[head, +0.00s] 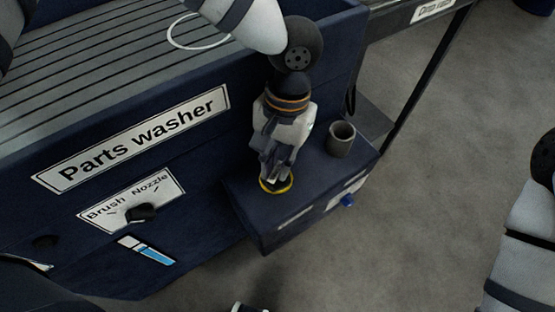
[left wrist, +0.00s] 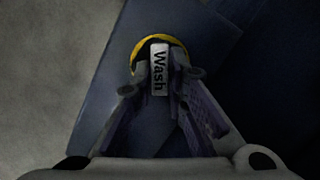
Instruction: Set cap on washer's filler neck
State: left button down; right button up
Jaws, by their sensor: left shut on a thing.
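The cap (head: 277,187) has a yellow rim and a dark body. My left gripper (head: 274,174) points down and is shut on it over the ledge box at the washer's side. In the left wrist view the cap's yellow edge (left wrist: 143,48) shows beyond the fingertips, with a pale grip marked "Wash" (left wrist: 160,68) between them. I cannot tell whether the cap touches the box top. An open, dark grey upright tube, seemingly the filler neck (head: 341,139), stands on the same box, right of the gripper and apart from it. My right gripper is out of view.
The parts washer (head: 215,150) fills the left, with a ribbed top (head: 120,60) and a white loop (head: 185,42) on it. A brush/nozzle knob (head: 141,212) is on its front. The ledge box (head: 262,222) has a blue tap (head: 347,200). Open floor lies to the right.

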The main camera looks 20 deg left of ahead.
pick_arm(q)
jog(key=c, duration=1.5)
grip_release()
jog(key=v, duration=0.3)
jog(key=s+v, duration=0.1)
jog(key=v, duration=0.2)
jog(key=s+v, duration=0.1)
jog(key=v, duration=0.3)
jog(key=shift+a+r, duration=0.15)
